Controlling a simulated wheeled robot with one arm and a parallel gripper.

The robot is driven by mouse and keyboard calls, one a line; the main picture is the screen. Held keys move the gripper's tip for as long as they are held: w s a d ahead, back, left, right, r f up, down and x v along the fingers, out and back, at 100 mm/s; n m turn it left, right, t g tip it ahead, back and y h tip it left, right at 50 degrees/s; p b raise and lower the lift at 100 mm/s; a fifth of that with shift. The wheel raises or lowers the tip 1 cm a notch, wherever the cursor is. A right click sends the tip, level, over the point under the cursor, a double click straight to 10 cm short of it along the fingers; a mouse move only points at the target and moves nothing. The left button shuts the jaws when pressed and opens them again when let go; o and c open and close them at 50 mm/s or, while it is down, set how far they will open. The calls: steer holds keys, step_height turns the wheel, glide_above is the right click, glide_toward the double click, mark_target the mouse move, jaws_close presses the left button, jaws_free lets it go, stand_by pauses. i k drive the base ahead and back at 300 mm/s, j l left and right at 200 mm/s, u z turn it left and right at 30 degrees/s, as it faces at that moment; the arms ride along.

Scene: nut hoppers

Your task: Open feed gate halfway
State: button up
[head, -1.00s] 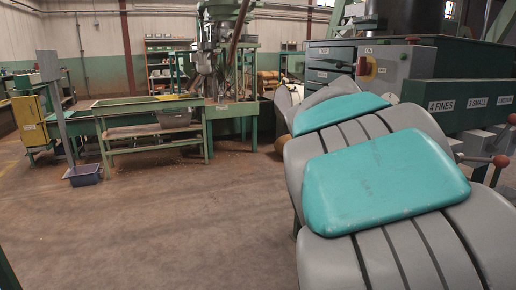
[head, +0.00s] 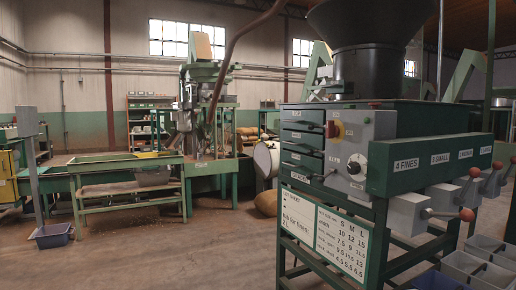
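The nut-sorting machine stands at the right of the head view, with a dark green body (head: 420,123) and a large black hopper (head: 368,70) on top. A small lever (head: 322,177) sticks out at the side, low beside the panel. Grey outlet boxes under the green front have levers with red-brown ball knobs (head: 466,214). I cannot tell which part is the feed gate or how far it is open. My gripper is not in view.
A size chart (head: 326,236) hangs on the machine's frame. Grey bins (head: 480,262) stand low at the right. A green bench (head: 130,165) and a blue tub (head: 53,236) are at the left. The brown floor (head: 170,255) between is clear.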

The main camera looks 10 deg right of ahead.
mark_target(342, 88)
steer(key=z, duration=0.35)
steer(key=i+j+z, duration=0.2)
steer(key=z, duration=0.2)
steer(key=i+j+z, duration=0.15)
steer(key=j+z, duration=0.2)
steer(key=i+j+z, duration=0.15)
steer(key=j+z, duration=0.25)
